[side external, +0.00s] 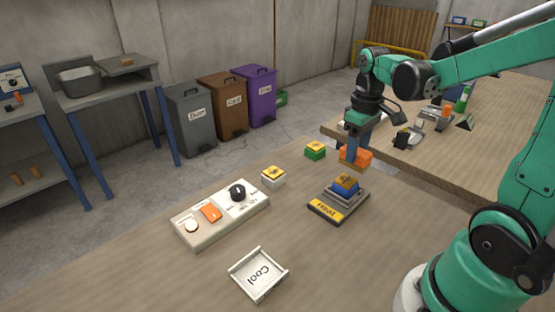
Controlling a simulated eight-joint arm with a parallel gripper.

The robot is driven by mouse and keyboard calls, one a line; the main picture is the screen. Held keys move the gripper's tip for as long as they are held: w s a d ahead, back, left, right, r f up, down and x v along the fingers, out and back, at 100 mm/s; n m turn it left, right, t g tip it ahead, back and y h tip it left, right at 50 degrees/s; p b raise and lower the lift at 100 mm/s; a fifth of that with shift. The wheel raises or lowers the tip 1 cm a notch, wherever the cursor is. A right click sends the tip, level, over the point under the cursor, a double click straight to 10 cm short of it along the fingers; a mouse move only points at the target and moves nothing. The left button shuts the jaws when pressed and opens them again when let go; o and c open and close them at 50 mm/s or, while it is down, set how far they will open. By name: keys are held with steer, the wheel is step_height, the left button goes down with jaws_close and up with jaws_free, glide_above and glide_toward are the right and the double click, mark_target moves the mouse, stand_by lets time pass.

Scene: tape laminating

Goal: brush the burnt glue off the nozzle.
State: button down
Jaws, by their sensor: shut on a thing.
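My gripper (355,150) points down above the back of the near table, behind a dark pad. An orange block-like thing (357,159) is at its fingertips, and the gripper appears shut on it. I cannot tell from this view whether it is a brush or has bristles. The fingertips are partly hidden by it. I cannot pick out the nozzle or any burnt glue for certain. Small grey and black devices (408,138) stand on the far table to the right of the gripper, too small to read.
The dark pad (325,209) with a yellow label bears a blue block (345,187). A control panel (221,212) and a white tray marked "Cool" (259,274) lie left and in front.

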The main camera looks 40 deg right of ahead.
steer(key=shift+f, duration=1.6)
steer(key=shift+a+r, duration=0.1)
steer(key=shift+a, duration=1.85)
steer(key=shift+d, duration=1.85)
steer(key=shift+d+r, duration=0.2)
steer(key=shift+a+r, duration=0.1)
steer(key=shift+r, duration=3.8)
